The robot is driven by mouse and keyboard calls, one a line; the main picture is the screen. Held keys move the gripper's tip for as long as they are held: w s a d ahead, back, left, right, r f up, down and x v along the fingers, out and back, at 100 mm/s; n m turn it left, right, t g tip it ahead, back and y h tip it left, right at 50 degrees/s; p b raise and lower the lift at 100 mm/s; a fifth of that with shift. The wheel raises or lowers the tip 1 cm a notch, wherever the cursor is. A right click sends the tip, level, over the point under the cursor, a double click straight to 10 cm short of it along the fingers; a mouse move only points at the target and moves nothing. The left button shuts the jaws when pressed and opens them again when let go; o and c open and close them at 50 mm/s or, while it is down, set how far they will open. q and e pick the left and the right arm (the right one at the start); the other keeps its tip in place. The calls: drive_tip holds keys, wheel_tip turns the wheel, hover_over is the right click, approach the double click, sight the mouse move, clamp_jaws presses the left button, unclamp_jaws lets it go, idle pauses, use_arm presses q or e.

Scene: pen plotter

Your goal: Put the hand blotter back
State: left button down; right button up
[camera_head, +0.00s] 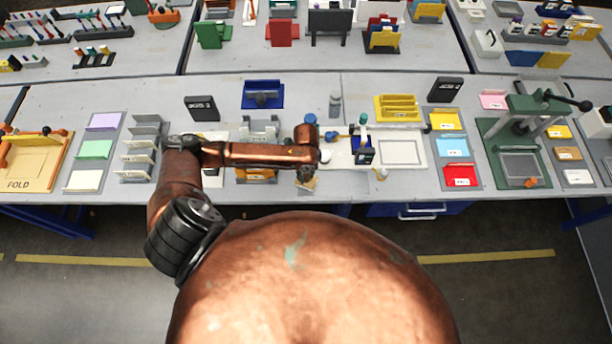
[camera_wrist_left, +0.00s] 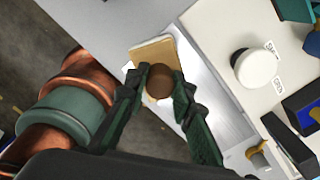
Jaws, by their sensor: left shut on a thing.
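The hand blotter has a round brown knob and a cream-tan base; it shows in the left wrist view (camera_wrist_left: 152,50) and in the head view (camera_head: 308,184). My left gripper (camera_wrist_left: 160,88) has its green fingers shut around the knob. In the head view this gripper (camera_head: 306,170) is near the front edge of the table, left of the plotter. The blotter seems held above the light table surface; its underside is hidden. My right gripper is not in view.
The plotter (camera_head: 363,154) with its white base stands just right of the gripper. A blue stand (camera_head: 263,95) is behind my forearm. Card trays (camera_head: 440,180) and a green press (camera_head: 500,140) are further right.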

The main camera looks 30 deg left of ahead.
sight(306, 175)
use_arm(q)
drive_tip(key=shift+f, duration=0.6)
drive_tip(key=c, duration=1.7)
unclamp_jaws()
drive_tip(key=shift+f, duration=0.1)
drive_tip(key=shift+o, duration=0.2)
wheel_tip(306, 175, up, 12)
